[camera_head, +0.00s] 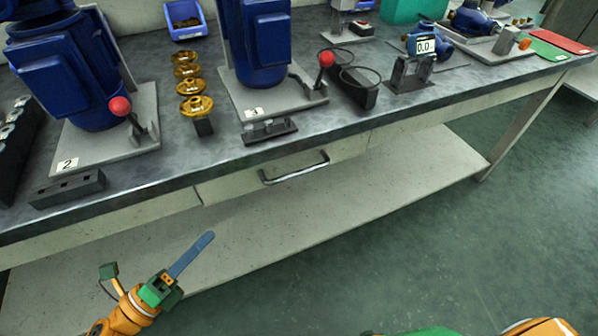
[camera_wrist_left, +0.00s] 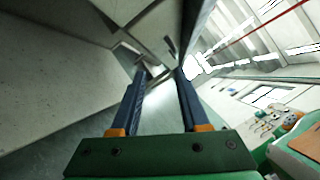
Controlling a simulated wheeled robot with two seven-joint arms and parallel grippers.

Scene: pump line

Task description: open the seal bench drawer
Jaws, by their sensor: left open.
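The bench drawer (camera_head: 235,184) is a pale front panel under the grey bench top, and it looks shut, flush with the bench front. Its grey bar handle (camera_head: 295,169) is on the front, in the middle of the head view. My left gripper (camera_head: 207,239) is below and to the left of the handle, apart from it, in front of the lower shelf. In the left wrist view its two blue fingers (camera_wrist_left: 161,78) stand apart with nothing between them. I cannot make out the handle for certain there. My right gripper is not in view.
The bench top (camera_head: 350,118) above the drawer holds blue pumps (camera_head: 262,45), brass seals (camera_head: 195,105), a blue bin (camera_head: 186,20) and dark holders (camera_head: 270,130). A pale lower shelf (camera_head: 350,205) runs underneath. The green floor (camera_head: 480,240) in front on the right is clear.

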